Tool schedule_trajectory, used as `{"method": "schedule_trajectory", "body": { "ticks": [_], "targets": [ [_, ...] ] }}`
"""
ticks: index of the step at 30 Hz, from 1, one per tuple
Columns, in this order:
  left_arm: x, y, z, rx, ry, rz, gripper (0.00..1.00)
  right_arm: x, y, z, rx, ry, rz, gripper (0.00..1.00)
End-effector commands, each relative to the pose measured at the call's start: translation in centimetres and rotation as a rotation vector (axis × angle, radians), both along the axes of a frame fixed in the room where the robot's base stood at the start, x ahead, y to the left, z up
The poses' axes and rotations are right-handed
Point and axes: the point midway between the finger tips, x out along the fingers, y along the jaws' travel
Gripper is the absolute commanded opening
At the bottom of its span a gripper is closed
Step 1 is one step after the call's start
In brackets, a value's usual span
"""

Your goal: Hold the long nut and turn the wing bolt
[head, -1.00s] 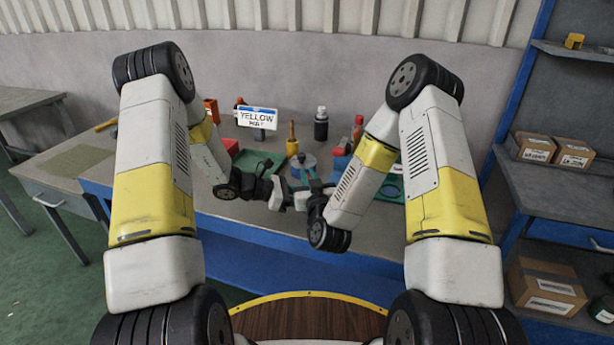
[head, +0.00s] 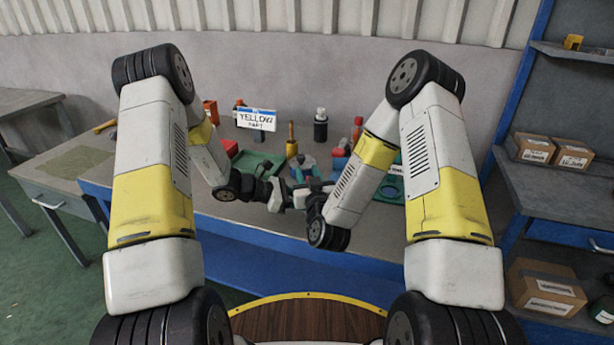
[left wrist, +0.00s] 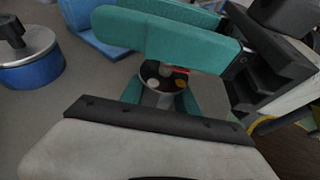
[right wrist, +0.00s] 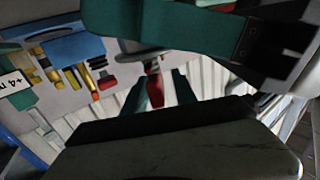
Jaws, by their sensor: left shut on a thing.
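My left gripper (left wrist: 160,100) is closed around a grey, upright cylinder (left wrist: 158,97), which looks like the long nut. Its dark round top (left wrist: 163,76) carries small pale and yellow spots. My right gripper (head: 302,172) is just above it; its teal fingers cross over the nut in the left wrist view (left wrist: 180,38), with a gap between them. A small reddish bit shows under these fingers, but I cannot tell whether it is the wing bolt.
A blue cylinder with a grey top (left wrist: 28,62) stands on the table (head: 240,218). A yellow-handled tool (head: 291,140), a black bottle (head: 320,126), a red-topped item (head: 357,130) and a label sign (head: 256,118) stand behind the grippers. The table front is clear.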

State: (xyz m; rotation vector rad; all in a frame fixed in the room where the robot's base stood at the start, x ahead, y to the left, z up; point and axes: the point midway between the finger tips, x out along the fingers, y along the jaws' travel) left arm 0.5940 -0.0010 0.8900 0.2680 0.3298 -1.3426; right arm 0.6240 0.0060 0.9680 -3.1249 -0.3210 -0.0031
Motion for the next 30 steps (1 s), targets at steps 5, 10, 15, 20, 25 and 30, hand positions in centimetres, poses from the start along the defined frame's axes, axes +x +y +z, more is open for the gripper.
{"method": "schedule_trajectory", "body": {
  "ticks": [5,10,15,20,25,30],
  "targets": [
    [-0.1,0.1,-0.2,0.004,0.004,0.0,0.0,0.0,0.0,3.1,0.0,-0.006,0.001,0.34],
    [-0.1,0.1,-0.2,0.003,0.004,0.0,0.0,0.0,0.1,6.2,0.0,-0.008,0.002,0.34],
    [-0.1,0.1,-0.2,0.003,0.003,0.0,0.0,0.0,0.1,8.3,0.001,-0.006,0.002,0.34],
    [-0.1,0.1,-0.2,0.003,0.003,0.0,0.0,0.0,0.1,9.2,0.002,-0.004,0.002,0.34],
    [-0.1,0.1,-0.2,0.002,0.003,0.0,0.0,0.0,0.1,9.3,0.001,-0.002,0.002,0.34],
    [-0.1,0.1,-0.1,0.002,0.003,0.0,0.0,0.0,0.1,9.2,0.001,-0.001,0.002,0.34]
  ]
}}
